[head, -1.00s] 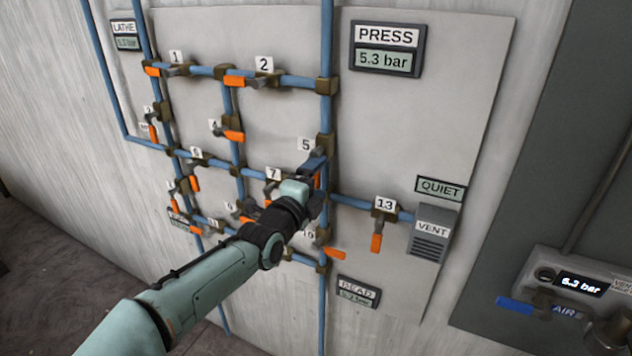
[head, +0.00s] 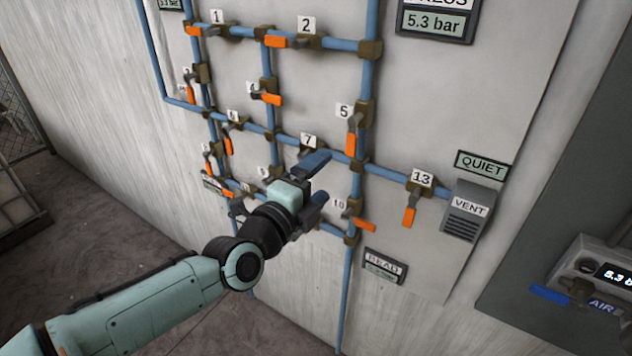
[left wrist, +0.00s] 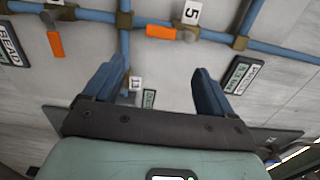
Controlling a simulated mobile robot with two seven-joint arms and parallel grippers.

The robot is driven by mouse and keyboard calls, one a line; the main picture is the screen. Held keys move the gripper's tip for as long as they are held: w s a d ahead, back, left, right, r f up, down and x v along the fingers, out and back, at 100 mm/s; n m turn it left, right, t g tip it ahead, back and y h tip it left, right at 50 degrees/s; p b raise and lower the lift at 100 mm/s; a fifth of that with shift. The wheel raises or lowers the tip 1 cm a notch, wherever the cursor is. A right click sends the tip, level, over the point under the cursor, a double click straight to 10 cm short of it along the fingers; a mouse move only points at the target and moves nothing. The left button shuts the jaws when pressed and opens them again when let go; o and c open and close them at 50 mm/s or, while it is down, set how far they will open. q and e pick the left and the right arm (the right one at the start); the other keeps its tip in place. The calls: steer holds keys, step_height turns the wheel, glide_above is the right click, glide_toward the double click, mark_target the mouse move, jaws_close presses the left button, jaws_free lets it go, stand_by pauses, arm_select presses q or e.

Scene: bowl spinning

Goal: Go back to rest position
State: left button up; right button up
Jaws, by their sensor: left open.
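My left gripper (head: 318,182) is open and empty in front of the pipe panel, below the label 7 and to the left of valve 5. Its two blue fingers stand apart, also in the left wrist view (left wrist: 160,85), with nothing between them but the panel behind. Valve 5's orange handle (head: 351,145) points down along its upright pipe, clear of the fingers. It also shows in the left wrist view (left wrist: 160,32). My left arm comes in from the lower left and hides part of the lower pipes. My right gripper is not in view.
The wall panel (head: 430,100) carries blue pipes and several orange-handled valves, close around my gripper. Valve 13's handle (head: 409,215) hangs down left of the vent box (head: 467,212). A gauge with a blue lever (head: 550,294) is at lower right. The floor (head: 120,215) at left looks open.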

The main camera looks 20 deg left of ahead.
arm_select(q)
steer(key=shift+s+a, duration=0.1)
steer(key=shift+s, duration=0.2)
steer(key=shift+f, duration=0.1)
